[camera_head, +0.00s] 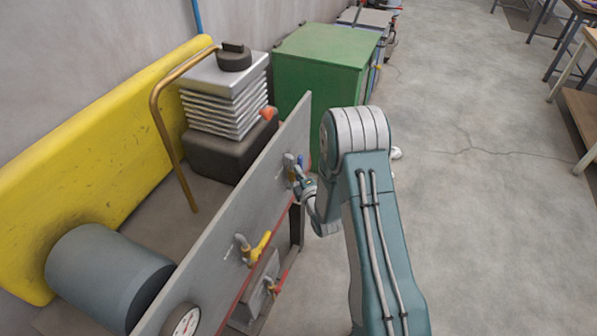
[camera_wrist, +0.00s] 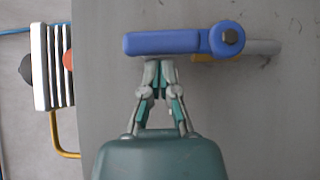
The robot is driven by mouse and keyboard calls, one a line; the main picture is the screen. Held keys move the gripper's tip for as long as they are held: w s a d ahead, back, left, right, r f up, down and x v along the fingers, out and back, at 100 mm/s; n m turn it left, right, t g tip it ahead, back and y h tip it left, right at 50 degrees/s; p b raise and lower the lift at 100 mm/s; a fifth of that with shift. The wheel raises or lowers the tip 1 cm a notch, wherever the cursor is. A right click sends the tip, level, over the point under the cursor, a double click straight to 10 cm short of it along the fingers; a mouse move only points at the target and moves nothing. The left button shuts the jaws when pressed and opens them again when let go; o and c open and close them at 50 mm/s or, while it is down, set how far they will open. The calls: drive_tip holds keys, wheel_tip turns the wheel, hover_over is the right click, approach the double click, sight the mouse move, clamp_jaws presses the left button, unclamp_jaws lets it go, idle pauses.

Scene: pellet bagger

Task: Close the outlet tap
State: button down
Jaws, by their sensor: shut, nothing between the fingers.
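A tap with a blue lever handle (camera_wrist: 165,43) is mounted on a grey panel (camera_wrist: 270,120). In the wrist view the lever lies level, pointing left from its dark bolt, with a pale pipe stub to the right. My gripper (camera_wrist: 158,66) is shut and empty, its fingertips just below the lever's middle; I cannot tell whether they touch it. In the head view the blue tap (camera_head: 300,160) is on the panel's far part, and my gripper (camera_head: 302,178) is close beside it, partly hidden by my arm. No label shows which tap is the outlet.
A yellow-handled tap (camera_head: 260,245), a red-handled tap (camera_head: 280,282) and a round gauge (camera_head: 182,321) are nearer. Behind the panel are a grey cylinder (camera_head: 105,275), a bellows-like stack (camera_head: 225,95) and a bent brown pipe (camera_head: 165,130). A green cabinet (camera_head: 322,60) stands beyond.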

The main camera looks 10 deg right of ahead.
drive_tip(key=shift+w+d+r+m+g, duration=0.2)
drive_tip(key=shift+w+m+g, duration=0.05)
drive_tip(key=shift+m+g, duration=0.15)
drive_tip(key=shift+w+d+r+m+g, duration=0.35)
drive_tip(key=shift+w+d+m+g, duration=0.2)
drive_tip(key=shift+w+m+g, duration=0.35)
drive_tip(key=w+d+f+m+g+y, duration=0.1)
drive_tip(key=w+d+f+m+g, duration=0.1)
drive_tip(key=w+d+f+g, duration=0.1)
drive_tip(key=shift+w+d+f+m+g, duration=0.35)
drive_tip(key=shift+w+d+g, duration=0.2)
drive_tip(key=shift+w, duration=0.65)
drive_tip(key=shift+f, duration=0.1)
drive_tip(key=shift+f, duration=0.1)
idle(0.4)
